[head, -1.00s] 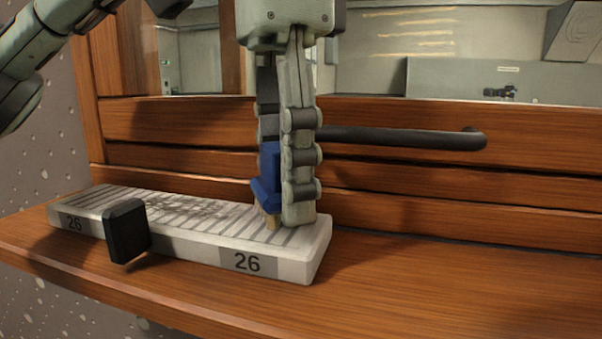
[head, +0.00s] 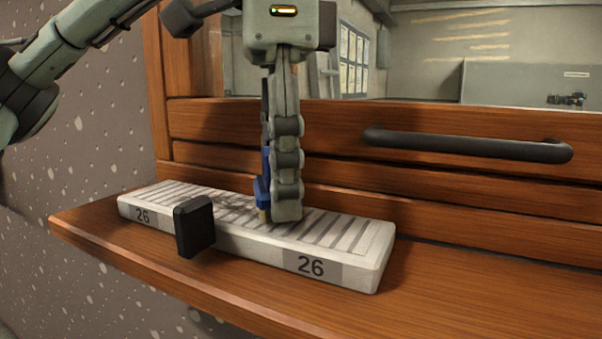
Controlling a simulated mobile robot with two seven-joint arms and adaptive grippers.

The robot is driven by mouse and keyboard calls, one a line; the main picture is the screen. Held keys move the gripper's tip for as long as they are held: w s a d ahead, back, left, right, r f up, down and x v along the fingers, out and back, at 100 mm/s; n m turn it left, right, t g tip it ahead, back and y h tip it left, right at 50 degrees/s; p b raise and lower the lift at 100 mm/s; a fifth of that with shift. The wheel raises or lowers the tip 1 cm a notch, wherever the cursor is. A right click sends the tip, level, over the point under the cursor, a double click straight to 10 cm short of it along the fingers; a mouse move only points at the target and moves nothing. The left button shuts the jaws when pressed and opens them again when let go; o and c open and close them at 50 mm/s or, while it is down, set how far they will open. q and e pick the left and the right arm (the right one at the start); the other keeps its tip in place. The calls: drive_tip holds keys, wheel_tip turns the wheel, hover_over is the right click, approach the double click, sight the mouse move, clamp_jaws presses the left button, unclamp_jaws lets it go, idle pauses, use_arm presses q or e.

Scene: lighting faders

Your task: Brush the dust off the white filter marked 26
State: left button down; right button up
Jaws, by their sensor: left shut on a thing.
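The white filter (head: 340,262) lies flat on the wooden shelf, with a slatted top and the number 26 on its front at both ends. A grey smudge of dust (head: 236,203) shows on the slats just left of the brush. My left gripper (head: 275,212) points straight down over the middle of the filter, shut on a small blue brush (head: 262,190). The brush's tan tip is at the slats; the gripper's finger hides part of it and some slats behind. My right gripper is not in view.
A black block-shaped handle (head: 194,227) stands out at the filter's front face. A dark bar handle (head: 468,146) runs along the wooden panel behind. The shelf (head: 470,290) is clear to the right of the filter.

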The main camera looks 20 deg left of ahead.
sight(370, 239)
use_arm(q)
drive_tip(key=shift+a+f, duration=0.1)
drive_tip(key=shift+a, duration=2.3)
drive_tip(key=shift+s+d+f, duration=0.1)
drive_tip(key=shift+d+f, duration=0.05)
drive_tip(key=shift+d, duration=2)
drive_tip(key=shift+s+d+f, duration=0.1)
drive_tip(key=shift+d, duration=2.1)
drive_tip(key=shift+d+f, duration=0.15)
drive_tip(key=shift+d, duration=2.1)
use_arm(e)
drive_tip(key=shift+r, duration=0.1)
